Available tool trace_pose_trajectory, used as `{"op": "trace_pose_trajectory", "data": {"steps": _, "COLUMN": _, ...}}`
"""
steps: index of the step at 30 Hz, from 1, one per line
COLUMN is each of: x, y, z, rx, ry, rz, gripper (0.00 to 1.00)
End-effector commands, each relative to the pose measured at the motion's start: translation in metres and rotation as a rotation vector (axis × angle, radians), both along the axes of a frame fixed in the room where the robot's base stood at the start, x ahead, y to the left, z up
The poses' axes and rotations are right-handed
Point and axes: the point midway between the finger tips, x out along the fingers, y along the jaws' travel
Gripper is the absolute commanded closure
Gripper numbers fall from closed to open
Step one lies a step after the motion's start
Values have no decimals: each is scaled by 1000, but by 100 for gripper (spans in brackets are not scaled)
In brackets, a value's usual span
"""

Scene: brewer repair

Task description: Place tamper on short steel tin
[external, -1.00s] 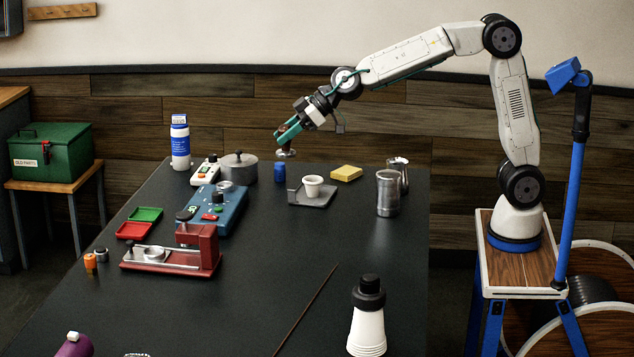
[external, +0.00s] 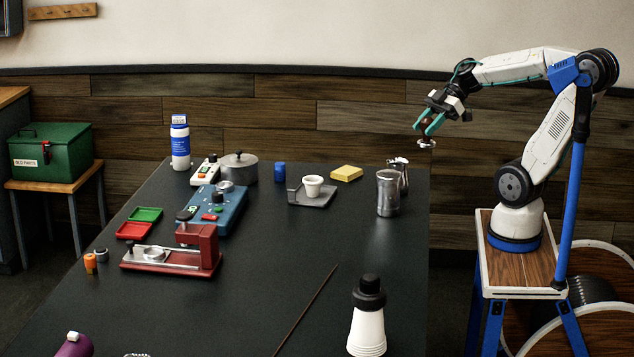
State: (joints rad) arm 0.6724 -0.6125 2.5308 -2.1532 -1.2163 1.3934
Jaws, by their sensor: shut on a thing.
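My gripper (external: 429,127) has teal fingers and is shut on the tamper (external: 427,143), whose steel base hangs below the fingertips. It holds the tamper in the air, above and to the right of two steel vessels at the table's right side. The nearer vessel is a tall steel tin (external: 388,194). The other steel vessel (external: 401,171) stands behind it, partly hidden, with a shiny uneven rim. I cannot tell for sure which vessel is the short steel tin.
A yellow sponge (external: 346,173) and a white cup on a grey stand (external: 314,198) are left of the vessels. A blue cylinder (external: 280,172) and lidded pot (external: 239,168) stand farther left. A white bottle with black top (external: 367,325) stands in front.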

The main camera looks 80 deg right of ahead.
Motion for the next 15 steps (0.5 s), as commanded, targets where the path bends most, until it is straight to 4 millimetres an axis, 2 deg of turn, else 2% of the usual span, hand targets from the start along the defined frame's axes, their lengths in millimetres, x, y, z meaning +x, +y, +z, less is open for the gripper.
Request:
{"op": "trace_pose_trajectory", "data": {"steps": 1, "x": -15, "y": 13, "z": -5, "rx": 0, "ry": 0, "rz": 76, "gripper": 100}}
{"op": "trace_pose_trajectory", "data": {"steps": 3, "x": -31, "y": 31, "z": -9, "rx": -1, "ry": 2, "rz": 197, "gripper": 100}}
{"op": "trace_pose_trajectory", "data": {"steps": 8, "x": -54, "y": 55, "z": -10, "rx": -3, "ry": 7, "rz": 412, "gripper": 100}}
{"op": "trace_pose_trajectory", "data": {"steps": 11, "x": -54, "y": 59, "z": -10, "rx": -2, "ry": 3, "rz": 463, "gripper": 100}}
{"op": "trace_pose_trajectory", "data": {"steps": 15, "x": -30, "y": 61, "z": -14, "rx": 1, "ry": 4, "rz": 477, "gripper": 100}}
